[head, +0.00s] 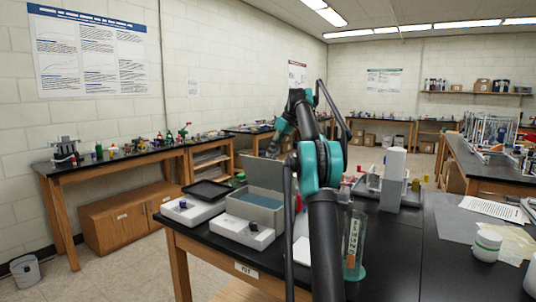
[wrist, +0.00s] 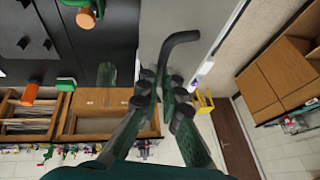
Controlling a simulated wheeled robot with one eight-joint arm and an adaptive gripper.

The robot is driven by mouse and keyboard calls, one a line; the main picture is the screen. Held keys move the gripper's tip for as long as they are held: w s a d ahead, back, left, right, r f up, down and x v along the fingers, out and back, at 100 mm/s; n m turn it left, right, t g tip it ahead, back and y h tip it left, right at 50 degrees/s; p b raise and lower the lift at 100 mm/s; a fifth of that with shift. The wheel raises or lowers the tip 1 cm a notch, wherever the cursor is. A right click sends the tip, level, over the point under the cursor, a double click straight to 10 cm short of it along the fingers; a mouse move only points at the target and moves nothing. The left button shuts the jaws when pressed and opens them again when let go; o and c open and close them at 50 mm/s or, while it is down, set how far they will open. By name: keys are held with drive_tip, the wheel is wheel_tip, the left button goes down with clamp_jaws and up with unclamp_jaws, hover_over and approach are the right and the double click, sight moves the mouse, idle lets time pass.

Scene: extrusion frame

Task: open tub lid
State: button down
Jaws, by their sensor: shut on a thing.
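The grey tub (head: 247,212) stands on the black bench, with bluish contents or lining showing inside. Its grey lid (head: 258,170) is raised, standing up steeply at the tub's back. My gripper (head: 271,152) is at the lid's upper right edge, partly dark against the background. In the wrist view, my gripper (wrist: 163,88) is closed around a dark bent handle (wrist: 181,38). The handle lies against a pale grey panel (wrist: 207,22), which looks like the lid. The exact contact between the fingertips is hard to make out.
White boxes with knobs (head: 183,206) sit beside and before the tub, with a dark tray (head: 208,190) behind. A glass cylinder (head: 354,245) and a grey-white instrument (head: 394,180) stand right of my arm. A white bottle (head: 487,245) stands farther right.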

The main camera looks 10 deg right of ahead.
drive_tip(key=shift+w+d+f, duration=0.5)
drive_tip(key=shift+d+f, duration=0.3)
drive_tip(key=shift+d, duration=0.1)
drive_tip(key=c, duration=2.1)
unclamp_jaws()
drive_tip(key=shift+o, duration=1.3)
drive_tip(key=shift+w+d+f, duration=0.2)
drive_tip(key=shift+w+f, duration=0.25)
drive_tip(key=shift+f, duration=0.05)
drive_tip(key=shift+o, duration=1.2)
drive_tip(key=shift+s+a+r, duration=0.1)
drive_tip(key=shift+s+r, duration=0.1)
drive_tip(key=shift+r, duration=0.05)
drive_tip(key=shift+a, duration=0.1)
drive_tip(key=shift+r, duration=0.1)
